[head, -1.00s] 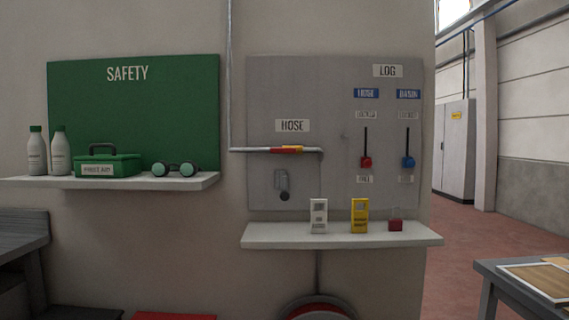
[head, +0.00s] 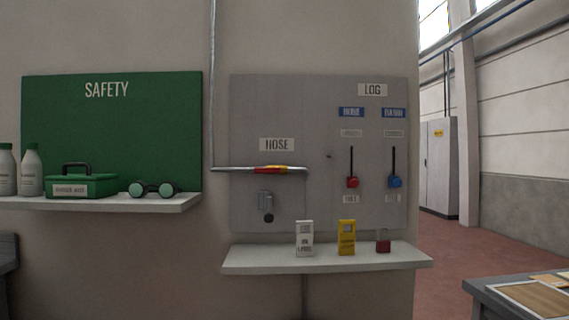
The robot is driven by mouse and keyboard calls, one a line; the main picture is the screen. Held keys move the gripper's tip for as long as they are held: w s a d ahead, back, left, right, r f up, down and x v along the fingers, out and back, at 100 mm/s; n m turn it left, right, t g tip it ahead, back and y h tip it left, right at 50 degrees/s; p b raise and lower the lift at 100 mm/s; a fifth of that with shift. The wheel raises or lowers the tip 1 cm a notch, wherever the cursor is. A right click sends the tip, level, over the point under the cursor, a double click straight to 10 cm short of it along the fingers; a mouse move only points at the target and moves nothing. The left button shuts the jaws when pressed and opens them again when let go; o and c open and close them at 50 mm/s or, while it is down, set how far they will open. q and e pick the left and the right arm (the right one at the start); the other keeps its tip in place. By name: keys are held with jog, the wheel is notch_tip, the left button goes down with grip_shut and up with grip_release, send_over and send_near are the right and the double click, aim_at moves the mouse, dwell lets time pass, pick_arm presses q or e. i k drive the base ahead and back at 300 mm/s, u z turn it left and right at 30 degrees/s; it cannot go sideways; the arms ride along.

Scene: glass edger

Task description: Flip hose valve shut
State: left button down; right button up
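The grey wall panel (head: 318,200) carries a HOSE label (head: 283,145). Below the label a thin metal pipe (head: 235,169) runs level across the panel. Neither of my grippers is in view.
A shelf (head: 325,262) under the panel holds a white box (head: 304,238), a yellow box (head: 347,237) and a red padlock (head: 383,241). Red (head: 352,182) and blue (head: 395,181) sliders are on the panel. A green SAFETY board (head: 110,130) is left; a table (head: 480,292) stands lower right.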

aim_at(276, 170)
jog(key=z, duration=0.65)
jog(key=i, duration=1)
jog(key=z, duration=0.15)
